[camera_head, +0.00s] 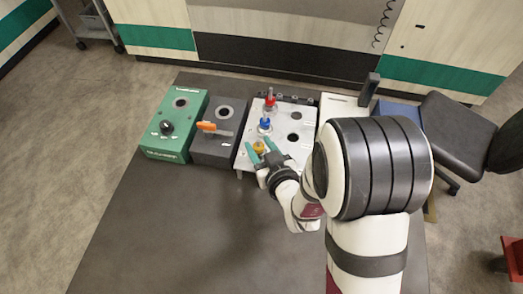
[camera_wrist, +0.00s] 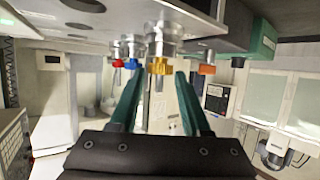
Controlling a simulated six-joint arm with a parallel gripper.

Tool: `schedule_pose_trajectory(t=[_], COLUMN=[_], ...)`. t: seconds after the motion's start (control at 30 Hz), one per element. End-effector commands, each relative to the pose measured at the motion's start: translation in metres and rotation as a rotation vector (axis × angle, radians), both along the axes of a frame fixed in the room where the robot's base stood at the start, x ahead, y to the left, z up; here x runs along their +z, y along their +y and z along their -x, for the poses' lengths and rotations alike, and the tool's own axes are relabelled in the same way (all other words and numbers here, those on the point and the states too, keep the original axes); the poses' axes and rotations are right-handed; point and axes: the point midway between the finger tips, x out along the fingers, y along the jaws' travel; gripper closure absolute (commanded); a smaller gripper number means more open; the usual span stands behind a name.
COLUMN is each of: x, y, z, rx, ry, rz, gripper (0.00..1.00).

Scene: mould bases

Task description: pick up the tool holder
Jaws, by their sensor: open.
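A yellow tool holder (camera_head: 259,147) stands in the light metal mould base, and it also shows in the wrist view (camera_wrist: 160,67). My gripper (camera_head: 261,151) is open, with one teal finger on each side of the yellow holder. In the wrist view my gripper (camera_wrist: 159,80) has its fingertips flanking the yellow holder, with gaps visible; I cannot tell whether either finger touches it. A blue holder (camera_head: 265,124) and a red holder (camera_head: 270,99) stand behind it in the same base. An orange holder (camera_head: 207,127) is on the dark grey base.
The metal base (camera_head: 280,137) sits between the dark grey base (camera_head: 213,150) and a white block on the right, partly hidden by my arm. A green base (camera_head: 172,147) with a black knob stands at the left. The table front (camera_head: 170,230) is clear.

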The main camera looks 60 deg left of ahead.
Motion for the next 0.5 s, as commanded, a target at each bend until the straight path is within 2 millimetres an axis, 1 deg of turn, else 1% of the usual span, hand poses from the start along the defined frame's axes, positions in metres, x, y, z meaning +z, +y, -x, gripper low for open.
schedule_pose_trajectory(t=[0.03, 0.1, 0.3, 0.37, 0.5], x=[-0.0029, -0.0047, -0.0049, -0.0049, -0.0048], y=[0.0062, 0.0112, 0.0118, 0.0118, 0.0116], z=[-0.0011, -0.0026, -0.0031, -0.0031, -0.003], rx=[0.001, -0.001, -0.001, -0.001, -0.001], ry=[0.0, -0.001, 0.0, 0.0, 0.0], rz=[0.0, -0.001, 0.0, 0.0, 0.0], gripper=[0.53, 0.53, 0.53, 0.64, 0.89])
